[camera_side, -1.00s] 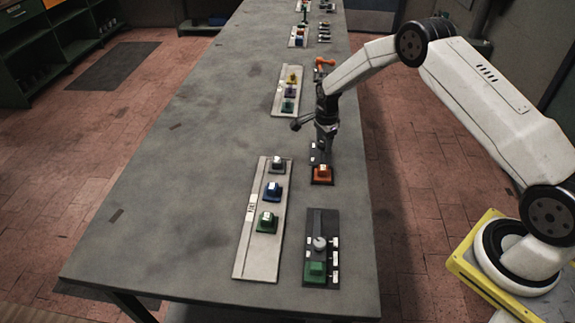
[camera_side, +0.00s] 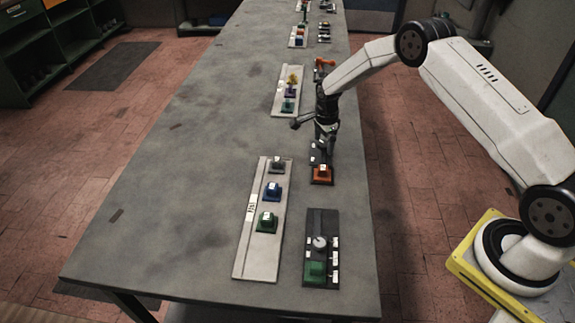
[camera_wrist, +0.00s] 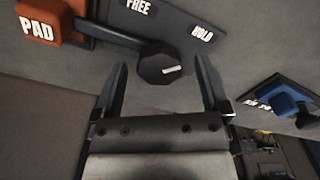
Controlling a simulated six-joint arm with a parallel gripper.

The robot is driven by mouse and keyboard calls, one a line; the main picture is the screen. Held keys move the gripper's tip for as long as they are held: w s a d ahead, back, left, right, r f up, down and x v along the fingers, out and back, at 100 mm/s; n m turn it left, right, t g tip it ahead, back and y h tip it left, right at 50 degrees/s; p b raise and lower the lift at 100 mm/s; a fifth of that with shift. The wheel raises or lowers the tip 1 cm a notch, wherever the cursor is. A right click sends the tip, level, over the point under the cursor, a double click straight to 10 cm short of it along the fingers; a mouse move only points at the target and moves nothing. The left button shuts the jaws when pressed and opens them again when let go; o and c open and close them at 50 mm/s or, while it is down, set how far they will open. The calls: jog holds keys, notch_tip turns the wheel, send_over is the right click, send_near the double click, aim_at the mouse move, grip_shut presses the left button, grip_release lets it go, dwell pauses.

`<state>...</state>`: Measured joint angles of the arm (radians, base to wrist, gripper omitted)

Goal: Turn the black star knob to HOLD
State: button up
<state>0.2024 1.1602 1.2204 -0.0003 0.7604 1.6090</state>
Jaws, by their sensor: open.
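The black star knob (camera_wrist: 160,70) shows in the wrist view, with a short white mark on its face pointing roughly right. The white labels FREE (camera_wrist: 138,5) and HOLD (camera_wrist: 202,32) lie beyond it, HOLD to the upper right. My gripper (camera_wrist: 165,78) is open. Its fingers are on either side of the knob, with visible gaps; I cannot tell its height over the knob. In the side view my gripper (camera_side: 324,150) points down just behind the orange block, and hides the knob.
An orange block marked PAD (camera_wrist: 45,18) joins a dark bar (camera_wrist: 108,35) reaching towards the knob. A pale board (camera_side: 243,255) with several coloured blocks lies left. A dark plate (camera_side: 312,225) with a grey knob and green block lies in front. The table's left side is clear.

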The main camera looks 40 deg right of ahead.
aim_at(324, 143)
jog(key=shift+r, duration=0.1)
jog(key=shift+r, duration=3.85)
jog(key=shift+s+a+r+n, duration=0.35)
jog(key=shift+r+n, duration=0.15)
jog(key=s+a+r+n+t, duration=0.1)
jog(key=s+a+r+n, duration=0.2)
jog(key=s+n, duration=0.3)
jog(key=s+a+r+n, duration=0.3)
jog(key=s+n, duration=0.4)
jog(key=s, duration=0.4)
jog(key=s+a+r+n+t, duration=0.1)
jog(key=s+a+r+n, duration=0.2)
jog(key=s+n, duration=0.3)
jog(key=shift+s+a+n+t, duration=0.35)
jog(key=shift+s+a, duration=0.4)
jog(key=shift+s, duration=0.75)
